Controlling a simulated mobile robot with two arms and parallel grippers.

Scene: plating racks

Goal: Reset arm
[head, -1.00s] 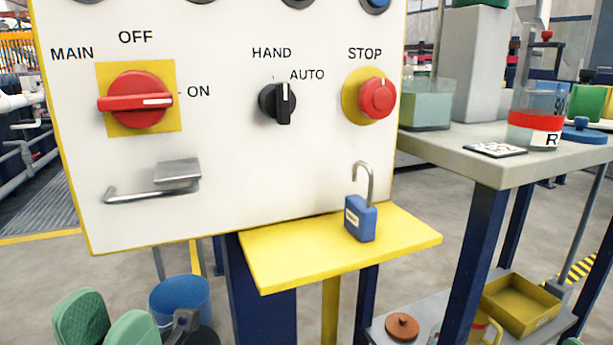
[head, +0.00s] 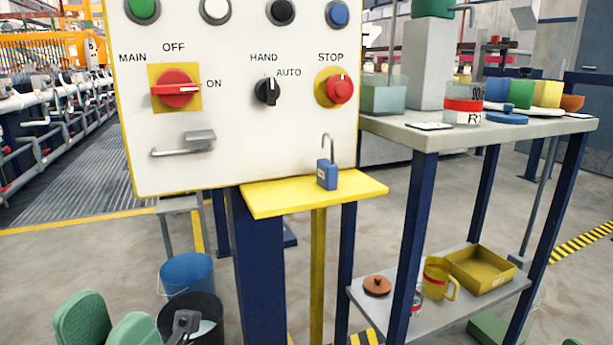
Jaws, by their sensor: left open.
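My left gripper (head: 108,324) shows at the bottom left edge, with two green padded fingers apart and nothing seen between them. Its lower part is cut off by the frame. It is below and left of the white control panel (head: 228,125), clear of it.
A blue bucket (head: 187,272) and a black bucket (head: 205,311) stand on the floor beside my left gripper. A grey table (head: 560,127) on the right holds containers. Its lower shelf (head: 400,333) holds a yellow tray (head: 480,268) and jug. Floor (head: 80,265) at left is open.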

